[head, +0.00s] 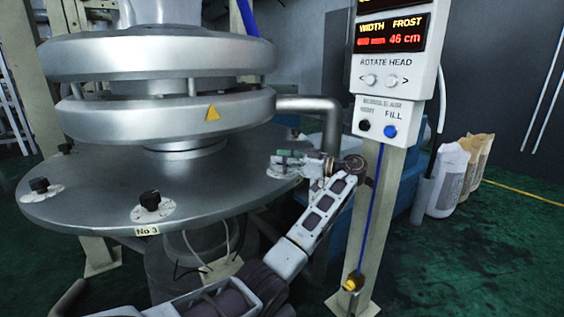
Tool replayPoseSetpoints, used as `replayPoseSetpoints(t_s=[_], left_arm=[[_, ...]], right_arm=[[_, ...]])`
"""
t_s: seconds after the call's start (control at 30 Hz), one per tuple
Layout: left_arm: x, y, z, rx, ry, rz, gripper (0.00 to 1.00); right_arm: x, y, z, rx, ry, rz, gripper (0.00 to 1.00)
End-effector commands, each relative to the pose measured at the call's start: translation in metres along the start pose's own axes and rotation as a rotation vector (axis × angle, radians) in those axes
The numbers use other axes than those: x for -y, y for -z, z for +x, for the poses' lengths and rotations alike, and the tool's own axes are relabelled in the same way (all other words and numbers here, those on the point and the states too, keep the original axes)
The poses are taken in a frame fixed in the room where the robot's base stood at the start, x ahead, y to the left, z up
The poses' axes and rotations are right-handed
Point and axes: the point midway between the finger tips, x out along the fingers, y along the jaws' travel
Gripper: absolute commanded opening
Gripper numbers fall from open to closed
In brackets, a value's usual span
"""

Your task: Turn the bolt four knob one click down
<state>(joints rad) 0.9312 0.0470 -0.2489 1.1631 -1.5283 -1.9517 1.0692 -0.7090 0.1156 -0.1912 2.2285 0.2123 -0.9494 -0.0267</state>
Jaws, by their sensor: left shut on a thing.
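The round metal die plate (225,180) carries black adjusting knobs on small mounts around its rim. The knob (150,200) at the front stands above a label (147,230) reading "No 3". At the plate's right edge, my left gripper (303,162) is shut on a knob at its mount (284,168). The gripper comes from the right side and largely hides that knob. No number label shows there, so I cannot read it as bolt four. My right gripper is out of view.
A post with a control panel (391,75) stands right of my left wrist; its display reads 46 cm for frost, the width figure is unclear. Another knob (40,186) sits at the plate's left. A metal pipe (320,108) is behind the gripper. White sacks (447,180) stand farther right.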

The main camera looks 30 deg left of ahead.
Motion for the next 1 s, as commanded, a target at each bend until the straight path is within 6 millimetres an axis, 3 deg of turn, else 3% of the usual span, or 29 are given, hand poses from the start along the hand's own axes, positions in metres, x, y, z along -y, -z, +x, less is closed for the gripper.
replayPoseSetpoints(t_s=[0.1, 0.13, 0.3, 0.73, 1.0], left_arm=[[0.000, 0.000, -0.001, 0.001, -0.001, 0.000, 0.14], [0.000, 0.000, 0.000, 0.001, -0.001, 0.000, 0.40], [0.000, 0.000, 0.000, 0.000, -0.001, 0.000, 0.60], [0.000, 0.000, -0.003, 0.000, -0.001, 0.000, 0.60], [0.000, 0.001, -0.026, 0.000, -0.003, -0.001, 0.60]], right_arm=[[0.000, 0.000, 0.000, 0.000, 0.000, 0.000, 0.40], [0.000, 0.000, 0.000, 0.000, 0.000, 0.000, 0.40], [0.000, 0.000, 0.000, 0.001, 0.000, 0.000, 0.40], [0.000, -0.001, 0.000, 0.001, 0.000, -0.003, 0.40], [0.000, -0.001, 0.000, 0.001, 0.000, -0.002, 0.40]])
